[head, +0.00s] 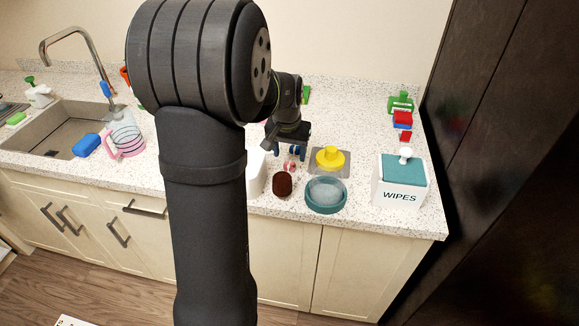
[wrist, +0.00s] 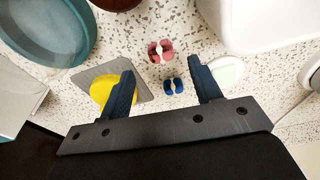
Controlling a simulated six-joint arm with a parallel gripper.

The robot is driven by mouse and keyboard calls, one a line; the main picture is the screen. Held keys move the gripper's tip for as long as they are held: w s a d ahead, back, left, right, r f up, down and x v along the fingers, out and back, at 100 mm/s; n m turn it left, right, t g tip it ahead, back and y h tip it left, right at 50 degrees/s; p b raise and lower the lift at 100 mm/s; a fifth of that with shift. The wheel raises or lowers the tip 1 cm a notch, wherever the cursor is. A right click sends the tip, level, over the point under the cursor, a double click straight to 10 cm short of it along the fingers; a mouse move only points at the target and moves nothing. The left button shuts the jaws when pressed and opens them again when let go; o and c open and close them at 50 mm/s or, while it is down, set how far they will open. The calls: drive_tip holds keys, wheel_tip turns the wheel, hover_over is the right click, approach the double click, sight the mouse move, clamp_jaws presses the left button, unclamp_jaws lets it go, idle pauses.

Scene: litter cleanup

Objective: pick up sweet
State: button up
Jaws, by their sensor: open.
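Two small bow-shaped things lie on the speckled counter in the wrist view: a red one with a white middle (wrist: 160,51) and a smaller blue one (wrist: 173,86). Both look like wrapped sweets; I cannot tell which is the sweet meant. My gripper (wrist: 163,82) is open and empty. The blue one appears between its fingers, and the red one just beyond the fingertips. In the head view my gripper (head: 295,154) is above the counter, close to the red one (head: 290,166); the blue one cannot be made out there.
A yellow lidded thing (head: 330,160) on a grey square and a teal bowl (head: 325,206) stand to the right. A brown object (head: 282,183) is in front. A white container (wrist: 265,22) and a pale round dish (wrist: 228,71) are close by. A wipes box (head: 400,194) stands farther right.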

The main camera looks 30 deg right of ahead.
sight(290, 163)
drive_tip(key=f, duration=0.4)
drive_tip(key=shift+w+d+f, duration=0.2)
drive_tip(key=shift+w, duration=0.05)
drive_tip(key=c, duration=1)
drive_tip(key=shift+c, duration=0.3)
drive_tip(key=shift+r, duration=0.1)
drive_tip(key=shift+r, duration=0.45)
drive_tip(key=r, duration=0.2)
drive_tip(key=s+r, duration=0.1)
drive_tip(key=r, duration=0.1)
drive_tip(key=shift+s+d, duration=0.1)
drive_tip(key=shift+d, duration=0.1)
drive_tip(key=s+d+r, duration=0.1)
drive_tip(key=s+r, duration=0.1)
drive_tip(key=s, duration=0.1)
drive_tip(key=s+r, duration=0.2)
drive_tip(key=s, duration=0.1)
drive_tip(key=s+d+r, duration=0.1)
drive_tip(key=s+r, duration=0.1)
drive_tip(key=s, duration=0.2)
drive_tip(key=shift+d, duration=0.35)
drive_tip(key=shift+r, duration=0.1)
